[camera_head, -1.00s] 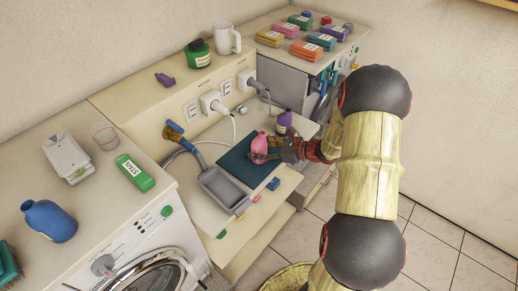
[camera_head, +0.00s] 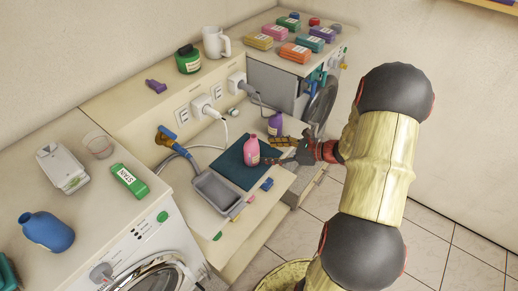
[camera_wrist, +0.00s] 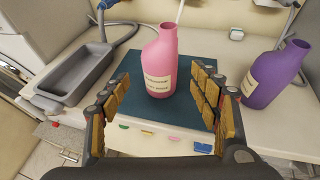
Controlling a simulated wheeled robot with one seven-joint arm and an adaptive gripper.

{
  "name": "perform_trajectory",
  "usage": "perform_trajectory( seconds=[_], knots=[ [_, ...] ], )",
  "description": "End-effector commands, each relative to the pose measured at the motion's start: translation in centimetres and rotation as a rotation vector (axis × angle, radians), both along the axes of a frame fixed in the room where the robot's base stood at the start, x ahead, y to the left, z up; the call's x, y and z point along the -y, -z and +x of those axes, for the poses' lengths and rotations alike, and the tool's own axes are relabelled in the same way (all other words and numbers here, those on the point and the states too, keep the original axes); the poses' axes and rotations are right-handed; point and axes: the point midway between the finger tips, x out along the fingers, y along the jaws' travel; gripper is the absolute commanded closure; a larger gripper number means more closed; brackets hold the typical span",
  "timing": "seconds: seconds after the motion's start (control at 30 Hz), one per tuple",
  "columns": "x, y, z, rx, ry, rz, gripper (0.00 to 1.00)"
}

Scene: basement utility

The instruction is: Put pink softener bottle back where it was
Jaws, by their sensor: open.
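The pink softener bottle (camera_head: 252,151) stands upright on a dark teal mat (camera_head: 234,171) on the low counter between the machines. In the wrist view the pink bottle (camera_wrist: 159,62) stands beyond my fingertips, on the mat (camera_wrist: 187,71). My gripper (camera_head: 283,150) is to the right of the bottle in the head view, apart from it. In the wrist view my gripper (camera_wrist: 161,95) is open and empty, its fingers spread to both sides in front of the bottle.
A purple bottle (camera_head: 275,124) stands just behind, right of the bottle in the wrist view (camera_wrist: 276,75). A grey tray (camera_head: 216,192) lies left of the mat. Small coloured pieces (camera_head: 267,184) lie along the front edge. A hose and plugs are behind.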

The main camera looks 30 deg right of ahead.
Motion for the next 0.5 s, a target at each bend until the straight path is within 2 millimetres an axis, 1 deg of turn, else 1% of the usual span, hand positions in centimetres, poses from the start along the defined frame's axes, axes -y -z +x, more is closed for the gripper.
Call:
perform_trajectory(
  seconds=[0.03,0.13,0.23,0.3,0.37,0.47,0.5],
  knots=[
    [0.6,-0.5,-0.7,0.001,0.003,0.0,0.38],
    [1.2,-0.9,-1.6,0.0,0.002,0.0,0.38],
    [1.6,-1.2,-2.2,0.0,0.001,0.0,0.38],
    [1.3,-1.6,-2.4,0.002,-0.017,-0.013,0.38],
    [0.2,-2.3,-2.4,0.005,-0.06,-0.044,0.38],
    [-3.6,-4.4,-2.7,0.019,-0.207,-0.158,0.38],
    [-5.6,-5.5,-3.0,0.027,-0.291,-0.225,0.38]
  ],
)
